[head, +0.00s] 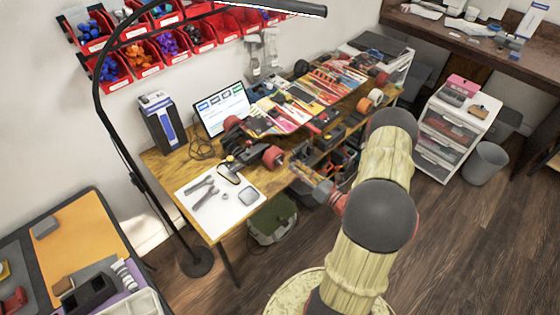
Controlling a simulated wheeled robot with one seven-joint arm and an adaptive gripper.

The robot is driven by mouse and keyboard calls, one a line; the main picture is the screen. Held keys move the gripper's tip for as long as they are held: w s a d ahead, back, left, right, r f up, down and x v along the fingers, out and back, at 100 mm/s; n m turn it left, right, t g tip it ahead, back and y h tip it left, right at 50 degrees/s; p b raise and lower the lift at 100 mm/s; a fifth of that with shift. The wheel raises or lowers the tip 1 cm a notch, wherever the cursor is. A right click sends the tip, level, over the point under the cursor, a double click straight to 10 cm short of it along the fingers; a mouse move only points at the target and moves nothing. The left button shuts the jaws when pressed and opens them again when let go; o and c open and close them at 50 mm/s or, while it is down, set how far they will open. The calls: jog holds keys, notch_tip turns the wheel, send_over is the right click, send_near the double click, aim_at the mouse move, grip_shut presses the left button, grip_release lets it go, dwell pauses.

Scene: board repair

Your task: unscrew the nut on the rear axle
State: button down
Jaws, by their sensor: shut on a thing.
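A longboard (283,118) lies upside down along the wooden bench, its underside covered in colourful graphics. At its near end, the truck carries two dull red wheels, one on the left (232,123) and one on the right (273,157). My gripper (295,163) reaches in from the right, level with the axle, at the outer face of the right wheel. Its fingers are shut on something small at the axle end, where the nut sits. The nut is hidden by the fingers and too small to make out.
A white mat (206,222) with wrenches (203,190) and a yellow-black tool (228,170) lies at the bench's near end. A laptop (222,108) stands behind the board. A black lamp pole (128,150) rises left of the bench. Floor (460,225) at right is clear.

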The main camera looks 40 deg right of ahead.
jog(key=s+r+p, duration=0.2)
jog(key=shift+s+r, duration=0.15)
jog(key=shift+r, duration=0.2)
dwell(0.5)
